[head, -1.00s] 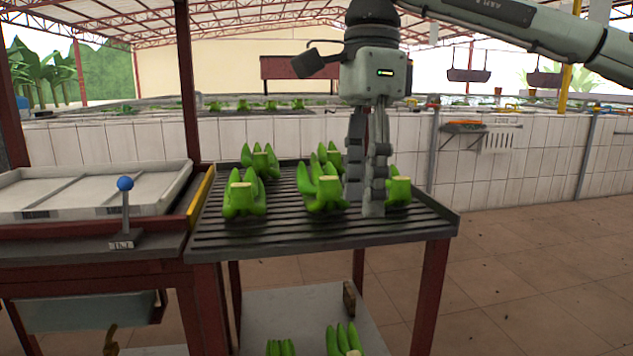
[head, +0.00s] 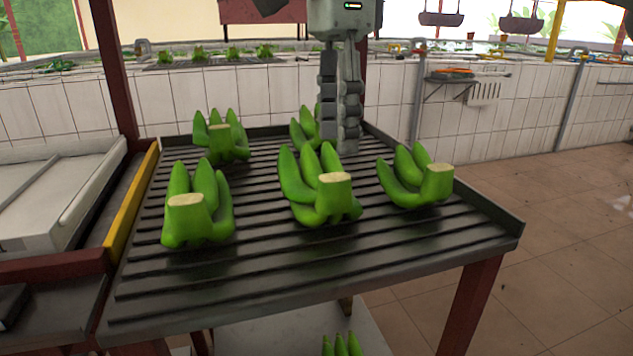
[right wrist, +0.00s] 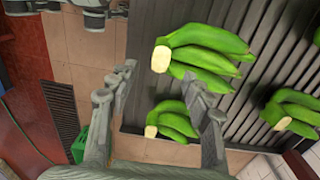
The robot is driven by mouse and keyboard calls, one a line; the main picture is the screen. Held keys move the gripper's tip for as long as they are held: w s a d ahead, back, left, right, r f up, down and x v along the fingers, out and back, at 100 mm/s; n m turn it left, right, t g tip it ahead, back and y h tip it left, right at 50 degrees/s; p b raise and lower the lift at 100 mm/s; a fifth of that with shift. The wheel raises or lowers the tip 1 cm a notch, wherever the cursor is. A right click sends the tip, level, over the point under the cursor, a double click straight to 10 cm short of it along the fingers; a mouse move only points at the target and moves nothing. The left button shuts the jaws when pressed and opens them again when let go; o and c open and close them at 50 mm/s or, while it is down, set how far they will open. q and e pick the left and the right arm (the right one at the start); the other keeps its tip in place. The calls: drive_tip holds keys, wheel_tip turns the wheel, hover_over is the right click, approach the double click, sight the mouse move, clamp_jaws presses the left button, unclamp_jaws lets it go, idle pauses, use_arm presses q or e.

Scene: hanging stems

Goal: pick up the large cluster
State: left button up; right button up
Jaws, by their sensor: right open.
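Several green banana clusters sit on a dark ribbed tray table (head: 262,268). The front middle cluster (head: 318,200) looks among the largest, but nearness makes sizes hard to compare. Others are front left (head: 198,215), right (head: 413,182), back left (head: 222,140) and back middle (head: 303,130), partly hidden by my right gripper (head: 340,148). That gripper points down, empty, behind the front middle cluster in the picture. In the right wrist view its fingers (right wrist: 160,95) are spread, with a small-looking cluster (right wrist: 174,121) between them and a larger-looking one (right wrist: 205,58) above. My left gripper is not in the head view.
A yellow edge strip (head: 130,205) and a pale bin (head: 50,200) are left of the tray. The tray has raised rims. More bananas (head: 342,345) lie on a lower shelf. A tiled wall (head: 250,105) stands behind; the floor at right is clear.

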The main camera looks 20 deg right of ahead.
sight(335, 176)
wheel_tip(335, 176, down, 6)
drive_tip(key=shift+f, duration=0.1)
clamp_jaws()
drive_tip(key=shift+a+r, duration=0.1)
drive_tip(key=shift+r, duration=0.1)
idle(0.4)
